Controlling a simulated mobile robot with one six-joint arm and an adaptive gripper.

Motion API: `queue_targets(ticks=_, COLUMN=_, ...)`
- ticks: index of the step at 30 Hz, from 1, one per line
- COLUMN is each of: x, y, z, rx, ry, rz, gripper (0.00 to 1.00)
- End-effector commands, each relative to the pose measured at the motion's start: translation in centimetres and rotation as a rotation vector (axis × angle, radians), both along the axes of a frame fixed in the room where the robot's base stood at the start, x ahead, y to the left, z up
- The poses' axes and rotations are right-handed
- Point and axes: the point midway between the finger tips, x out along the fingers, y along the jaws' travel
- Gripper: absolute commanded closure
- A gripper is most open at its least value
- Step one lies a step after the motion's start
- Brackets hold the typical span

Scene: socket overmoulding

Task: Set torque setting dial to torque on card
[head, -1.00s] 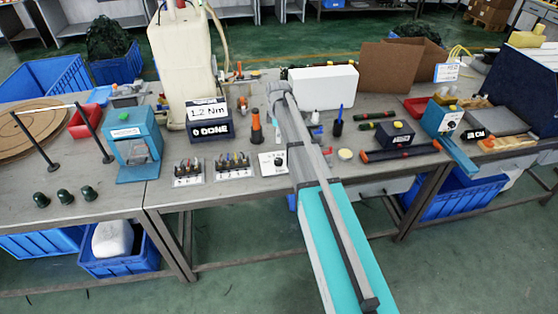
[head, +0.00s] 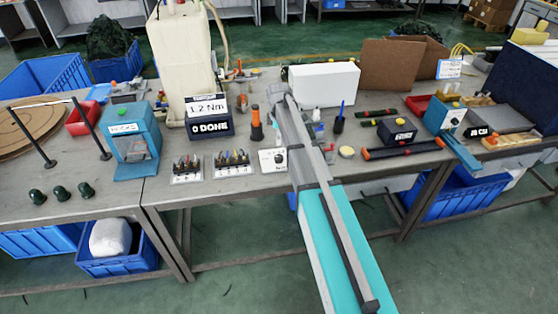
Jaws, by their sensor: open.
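The card (head: 207,107) is white and reads "1.2 Nm". It stands on top of a dark box (head: 210,128) whose front reads "0 DONE". The torque setting dial (head: 279,158) is a small black knob on a white square plate (head: 266,167) near the table's front edge, just left of my arm. The dial's markings and pointer are too small to read. My grey and teal arm runs up from the bottom across the table's front edge, its far end just right of an orange and black screwdriver (head: 256,124). My gripper's fingers cannot be made out.
Two clear trays of small parts (head: 186,177) (head: 232,170) sit left of the dial plate. A pen holder (head: 338,124), a round yellowish pad (head: 346,152) and a long dark tool (head: 400,152) lie right of my arm. A white box (head: 324,82) stands behind.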

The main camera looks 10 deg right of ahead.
Motion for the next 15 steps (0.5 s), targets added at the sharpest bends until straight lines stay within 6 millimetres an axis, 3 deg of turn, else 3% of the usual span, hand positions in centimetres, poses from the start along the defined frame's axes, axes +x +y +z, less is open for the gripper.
queue_targets(ticks=15, x=0.0, y=-0.1, z=-4.4, rx=0.000, ry=0.001, rz=-0.001, gripper=0.13)
